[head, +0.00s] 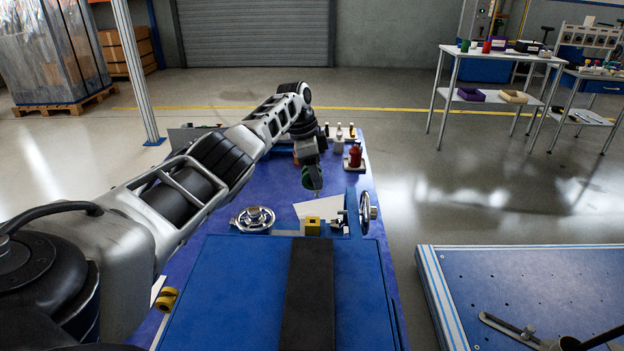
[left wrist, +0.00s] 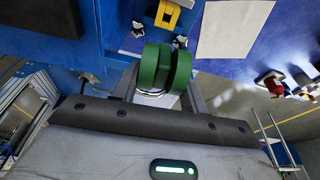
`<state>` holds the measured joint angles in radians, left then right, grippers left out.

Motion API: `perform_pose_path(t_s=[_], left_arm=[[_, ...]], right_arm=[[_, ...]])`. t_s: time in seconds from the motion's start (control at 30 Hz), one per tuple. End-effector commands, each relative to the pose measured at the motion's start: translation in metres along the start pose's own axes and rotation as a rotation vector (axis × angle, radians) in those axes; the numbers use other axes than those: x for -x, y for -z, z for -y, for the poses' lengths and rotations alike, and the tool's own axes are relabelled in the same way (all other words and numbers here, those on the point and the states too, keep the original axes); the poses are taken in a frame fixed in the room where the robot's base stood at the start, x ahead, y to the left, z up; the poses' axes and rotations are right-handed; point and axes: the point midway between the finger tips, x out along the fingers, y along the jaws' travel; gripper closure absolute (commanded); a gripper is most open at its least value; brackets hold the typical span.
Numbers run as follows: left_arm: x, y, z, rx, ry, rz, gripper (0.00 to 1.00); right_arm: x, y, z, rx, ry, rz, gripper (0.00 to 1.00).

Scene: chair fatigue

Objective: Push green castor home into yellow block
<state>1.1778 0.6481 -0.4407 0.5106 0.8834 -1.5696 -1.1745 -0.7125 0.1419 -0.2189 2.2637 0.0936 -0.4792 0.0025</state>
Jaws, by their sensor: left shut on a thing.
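The green castor (head: 313,183) is between the fingers of my left gripper (head: 311,187), beyond the yellow block in the head view. In the left wrist view the castor (left wrist: 164,70) shows as two thick green wheels, and the fingers (left wrist: 160,88) of my left gripper are shut on it from both sides. The yellow block (head: 313,227) stands on the blue bench near its middle, with a dark hole in the face toward me. It also shows in the left wrist view (left wrist: 167,13), apart from the castor. My right gripper is not in view.
A white sheet (head: 318,208) lies behind the block. A metal handwheel (head: 254,219) is to its left and another wheel (head: 366,213) stands to its right. A red bottle (head: 355,154) and several small bottles stand farther back. A yellow roll (head: 166,299) lies at the front left.

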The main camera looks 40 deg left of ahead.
Motion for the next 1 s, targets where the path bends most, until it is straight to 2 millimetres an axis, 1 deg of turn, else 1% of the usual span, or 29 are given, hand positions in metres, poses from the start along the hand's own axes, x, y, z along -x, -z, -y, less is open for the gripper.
perform_pose_path(t_s=[0.07, 0.17, 0.63, 0.9, 1.0], left_arm=[[-0.005, -0.006, 0.002, -0.027, -0.008, -0.001, 0.77], [-0.007, -0.010, 0.002, -0.051, -0.012, -0.001, 0.77], [-0.007, -0.013, 0.002, -0.055, -0.015, -0.004, 0.77], [-0.027, -0.018, 0.002, -0.055, -0.016, -0.002, 0.77], [-0.036, -0.021, 0.002, -0.054, -0.016, -0.002, 0.77]], right_arm=[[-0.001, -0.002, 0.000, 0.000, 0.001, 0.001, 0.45], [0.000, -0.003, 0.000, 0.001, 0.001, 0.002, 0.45], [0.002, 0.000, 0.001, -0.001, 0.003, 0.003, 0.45], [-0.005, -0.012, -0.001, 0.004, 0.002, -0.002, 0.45], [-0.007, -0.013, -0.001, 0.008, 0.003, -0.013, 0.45]])
